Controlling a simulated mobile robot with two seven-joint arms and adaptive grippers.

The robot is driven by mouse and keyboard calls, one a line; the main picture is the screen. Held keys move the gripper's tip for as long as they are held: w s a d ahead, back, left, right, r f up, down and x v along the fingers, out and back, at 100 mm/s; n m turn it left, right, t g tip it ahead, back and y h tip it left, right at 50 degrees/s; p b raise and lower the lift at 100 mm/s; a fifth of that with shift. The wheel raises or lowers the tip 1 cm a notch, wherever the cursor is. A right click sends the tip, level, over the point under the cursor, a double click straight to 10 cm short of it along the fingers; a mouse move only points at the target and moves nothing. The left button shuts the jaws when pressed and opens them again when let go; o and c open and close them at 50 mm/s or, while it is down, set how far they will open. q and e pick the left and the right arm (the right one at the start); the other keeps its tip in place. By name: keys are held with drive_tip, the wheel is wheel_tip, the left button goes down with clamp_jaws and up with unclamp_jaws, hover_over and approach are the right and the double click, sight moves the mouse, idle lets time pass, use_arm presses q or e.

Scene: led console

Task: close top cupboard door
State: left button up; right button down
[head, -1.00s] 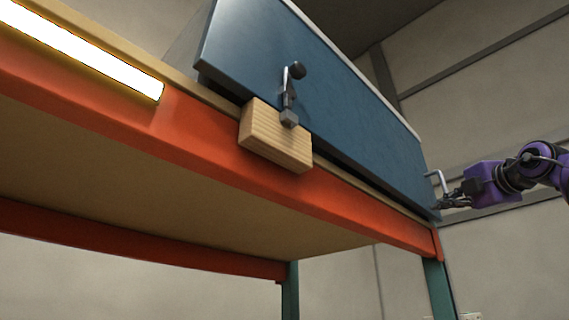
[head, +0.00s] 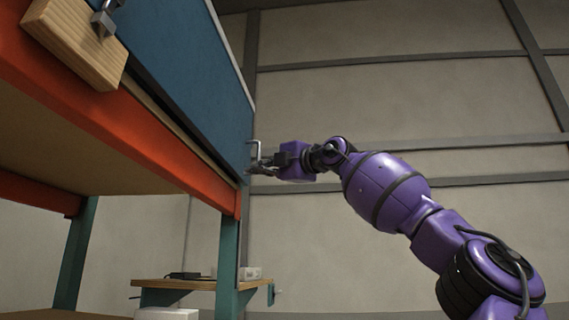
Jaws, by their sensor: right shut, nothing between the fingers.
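The blue cupboard panel (head: 190,62) stands at the upper left on the orange and wood shelf frame, seen from below. A small silver handle (head: 254,149) sticks out near its right end. My right gripper (head: 255,170) is shut and empty beside that handle, close to the panel's lower right corner. I cannot tell whether its fingertips touch the panel or handle. A metal latch (head: 104,20) sits over a wooden block (head: 75,42) at the panel's left part, cut off by the top edge. My left gripper is not in view.
The orange beam (head: 130,130) and teal legs (head: 228,250) of the shelf frame stand at left. A lower wooden shelf (head: 200,285) holds a small dark item and a white box. Open room lies to the right, before a panelled wall (head: 400,90).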

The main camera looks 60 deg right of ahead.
drive_tip(key=v, duration=1)
drive_tip(key=shift+s, duration=0.15)
drive_tip(key=shift+f, duration=0.1)
